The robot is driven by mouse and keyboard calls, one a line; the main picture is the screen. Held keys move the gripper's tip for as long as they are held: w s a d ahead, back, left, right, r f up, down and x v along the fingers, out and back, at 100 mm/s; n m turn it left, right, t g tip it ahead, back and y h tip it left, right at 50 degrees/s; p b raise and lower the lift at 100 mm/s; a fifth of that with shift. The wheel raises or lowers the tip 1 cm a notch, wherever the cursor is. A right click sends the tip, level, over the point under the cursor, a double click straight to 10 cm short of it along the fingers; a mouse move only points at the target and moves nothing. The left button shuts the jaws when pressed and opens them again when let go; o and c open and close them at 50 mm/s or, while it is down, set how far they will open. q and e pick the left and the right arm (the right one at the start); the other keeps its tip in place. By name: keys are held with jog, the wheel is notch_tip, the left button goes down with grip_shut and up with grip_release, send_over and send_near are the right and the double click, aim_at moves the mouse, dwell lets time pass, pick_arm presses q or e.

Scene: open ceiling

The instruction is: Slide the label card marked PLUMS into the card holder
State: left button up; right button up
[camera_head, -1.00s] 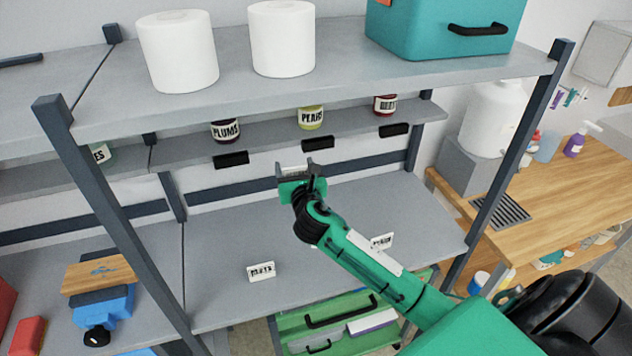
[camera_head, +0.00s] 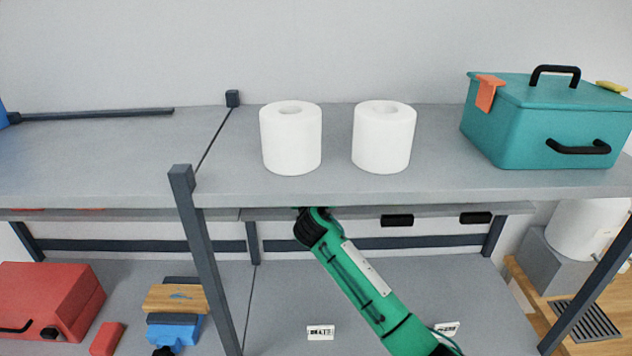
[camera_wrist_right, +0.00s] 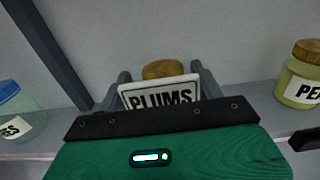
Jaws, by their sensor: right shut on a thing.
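My right gripper (camera_wrist_right: 160,88) is shut on the white PLUMS card (camera_wrist_right: 135,98), held upright with its lettering facing the wrist camera. A jar with a gold lid (camera_wrist_right: 163,69) is directly behind the card, its body hidden by it. In the head view my right arm (camera_head: 350,275) reaches up to the lower display ledge, and its gripper end is mostly hidden by the top shelf's front edge. The black card holder at that place is hidden in both views, so I cannot tell whether the card touches it. My left gripper is out of view.
Two black holders (camera_head: 397,220) (camera_head: 475,218) are to the right; one also shows in the wrist view (camera_wrist_right: 306,139). A PEARS jar (camera_wrist_right: 300,80) stands right, another jar (camera_wrist_right: 18,115) left. Two cards (camera_head: 320,332) (camera_head: 446,328) are on the lower shelf. The top shelf (camera_head: 330,187) overhangs.

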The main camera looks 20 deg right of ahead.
jog(key=shift+f+b, duration=1.6)
jog(key=shift+f, duration=1.3)
jog(key=shift+p, duration=1)
jog(key=shift+f+b, duration=1.1)
jog(key=shift+f, duration=0.8)
jog(key=o, duration=1)
